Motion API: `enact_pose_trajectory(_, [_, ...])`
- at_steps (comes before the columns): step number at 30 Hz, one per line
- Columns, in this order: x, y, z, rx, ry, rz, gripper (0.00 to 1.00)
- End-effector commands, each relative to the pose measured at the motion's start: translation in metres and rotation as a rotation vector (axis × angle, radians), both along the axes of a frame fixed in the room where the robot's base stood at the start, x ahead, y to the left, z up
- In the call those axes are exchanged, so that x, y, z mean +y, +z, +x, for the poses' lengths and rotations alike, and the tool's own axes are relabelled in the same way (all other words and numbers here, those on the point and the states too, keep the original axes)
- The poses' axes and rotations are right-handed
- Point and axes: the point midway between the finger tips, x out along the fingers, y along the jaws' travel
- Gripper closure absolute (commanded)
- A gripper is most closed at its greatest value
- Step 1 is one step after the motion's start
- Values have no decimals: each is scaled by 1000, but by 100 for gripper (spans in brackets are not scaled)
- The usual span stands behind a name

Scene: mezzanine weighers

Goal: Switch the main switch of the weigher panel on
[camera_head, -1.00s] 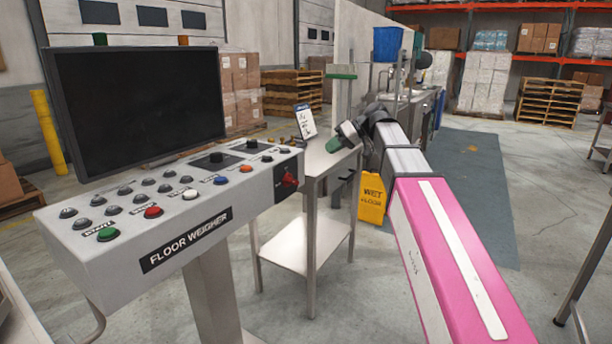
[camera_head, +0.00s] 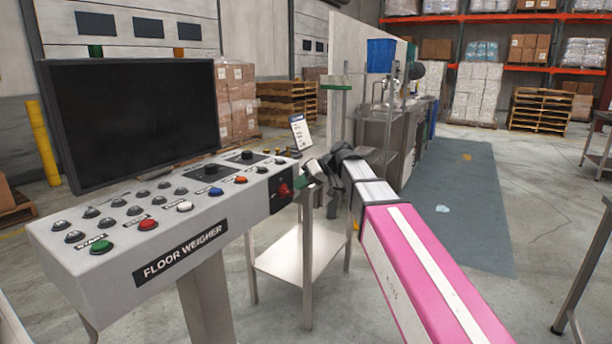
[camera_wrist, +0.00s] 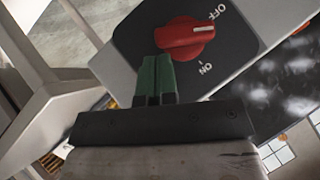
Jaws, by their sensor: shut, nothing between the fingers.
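The main switch is a red rotary knob (camera_head: 285,190) on a black plate on the right end face of the grey weigher panel (camera_head: 120,240). In the wrist view the red knob (camera_wrist: 187,38) lies crosswise, with a white mark at its right end. The plate (camera_wrist: 135,38) reads OFF above right and ON below right; the mark looks nearer OFF. My gripper (camera_head: 309,183) is just right of the switch. In the wrist view its green fingers (camera_wrist: 156,62) are together and empty, their tips just below the knob's left end. Whether they touch it is unclear.
The panel top carries several buttons, including a green one (camera_head: 101,247), below a dark monitor (camera_head: 130,120). A steel side table (camera_head: 300,258) stands under my arm, with a small white card display (camera_head: 300,132) behind. Open floor (camera_head: 455,215) lies to the right.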

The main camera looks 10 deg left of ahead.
Motion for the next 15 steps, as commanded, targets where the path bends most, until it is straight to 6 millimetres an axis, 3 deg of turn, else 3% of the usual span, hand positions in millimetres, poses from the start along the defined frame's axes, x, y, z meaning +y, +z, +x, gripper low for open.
enact_pose_trajectory(15, [2, -7, -3, 1, 0, 1, 100])
